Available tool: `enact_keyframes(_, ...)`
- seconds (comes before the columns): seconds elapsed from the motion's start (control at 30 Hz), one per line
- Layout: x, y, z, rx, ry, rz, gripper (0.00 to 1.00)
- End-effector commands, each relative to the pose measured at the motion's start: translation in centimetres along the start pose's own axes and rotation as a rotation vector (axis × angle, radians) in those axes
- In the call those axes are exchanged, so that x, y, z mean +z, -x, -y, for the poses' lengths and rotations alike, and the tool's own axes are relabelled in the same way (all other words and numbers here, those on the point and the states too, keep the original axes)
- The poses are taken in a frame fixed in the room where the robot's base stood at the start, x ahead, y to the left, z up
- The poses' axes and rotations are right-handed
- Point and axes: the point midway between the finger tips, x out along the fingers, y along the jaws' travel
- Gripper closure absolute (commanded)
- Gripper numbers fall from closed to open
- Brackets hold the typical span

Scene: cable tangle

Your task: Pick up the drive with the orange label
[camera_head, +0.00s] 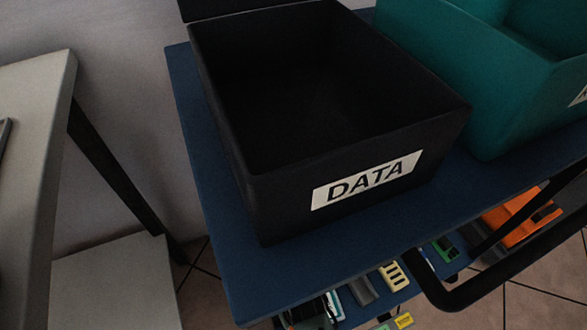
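I see no drive with an orange label that I can make out in the head view. An orange object (520,218) shows low at the right, below the blue cart top, but I cannot tell what it is. My gripper is not in the picture. The inside of the black DATA bin (350,150) is dark, and it looks empty.
The bin stands on a blue cart top (240,270). A teal bin (480,90) stands to its right. A black handle (470,295) curves at lower right. Several small items lie on a lower level. A grey table (35,110) is at left.

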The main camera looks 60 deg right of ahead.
Motion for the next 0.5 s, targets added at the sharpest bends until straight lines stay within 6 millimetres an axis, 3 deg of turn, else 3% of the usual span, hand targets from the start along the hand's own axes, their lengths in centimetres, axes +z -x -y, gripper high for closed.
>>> enact_keyframes(0.5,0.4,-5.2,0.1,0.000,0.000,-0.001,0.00)
